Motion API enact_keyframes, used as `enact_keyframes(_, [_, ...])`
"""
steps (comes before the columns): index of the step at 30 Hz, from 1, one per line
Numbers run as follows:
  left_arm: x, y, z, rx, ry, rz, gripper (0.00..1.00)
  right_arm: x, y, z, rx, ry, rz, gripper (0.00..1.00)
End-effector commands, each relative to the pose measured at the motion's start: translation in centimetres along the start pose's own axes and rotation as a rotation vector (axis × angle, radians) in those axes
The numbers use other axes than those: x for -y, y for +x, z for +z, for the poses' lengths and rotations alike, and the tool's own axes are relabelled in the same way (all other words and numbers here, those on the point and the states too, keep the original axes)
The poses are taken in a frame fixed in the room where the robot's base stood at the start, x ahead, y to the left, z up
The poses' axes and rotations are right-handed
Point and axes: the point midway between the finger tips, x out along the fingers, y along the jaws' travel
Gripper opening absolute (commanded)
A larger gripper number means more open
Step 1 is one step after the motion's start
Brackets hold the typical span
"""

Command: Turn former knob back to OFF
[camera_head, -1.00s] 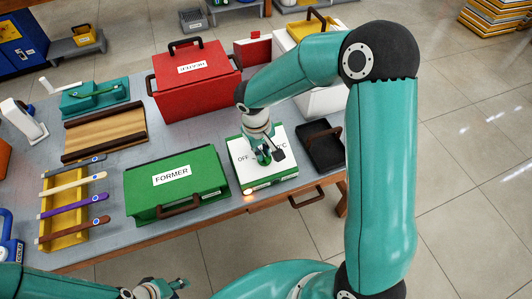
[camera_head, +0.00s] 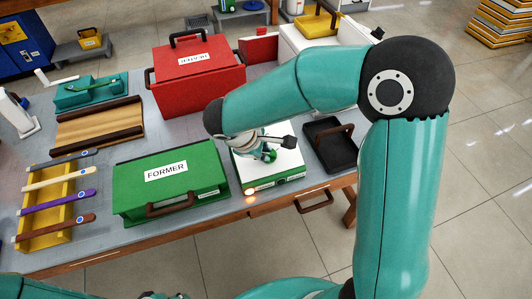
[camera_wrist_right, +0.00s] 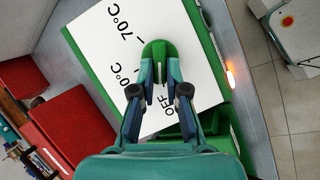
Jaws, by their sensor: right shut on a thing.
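The green former knob (camera_wrist_right: 157,50) sits on the white top of a control box (camera_head: 291,161) with a green base. My right gripper (camera_wrist_right: 160,76) is shut on the knob, one finger on each side. In the wrist view, OFF (camera_wrist_right: 168,105) is printed near the right finger, and two temperature marks lie to the left and upper left. The knob's pointing direction is partly hidden by the fingers. An orange light (camera_head: 250,199) glows at the box's front corner. The green FORMER box (camera_head: 195,190) stands left of it, lid down. My left gripper (camera_head: 165,296) barely shows at the bottom edge.
A red HEATER box (camera_head: 200,85) stands behind. A black tray (camera_head: 325,155) is right of the control box. A yellow tray (camera_head: 38,239) with several coloured temple pieces lies at the left. A drawer handle (camera_head: 315,203) juts from the table front.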

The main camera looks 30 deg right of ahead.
Motion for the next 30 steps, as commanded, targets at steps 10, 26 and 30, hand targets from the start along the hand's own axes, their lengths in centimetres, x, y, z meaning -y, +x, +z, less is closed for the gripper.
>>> enact_keyframes(10, [0.38,1.07,-0.01,0.0,0.0,0.0,0.4,0.92,0.59,0.15,0.01,-0.1,0.03,0.0])
enact_keyframes(26, [0.38,1.07,-0.01,0.0,0.0,0.0,0.4,0.88,0.54,0.14,0.009,-0.107,0.033,0.3])
enact_keyframes(30, [0.38,1.05,-0.01,0.0,0.0,0.0,0.4,0.77,0.47,0.14,0.008,-0.106,0.036,0.39])
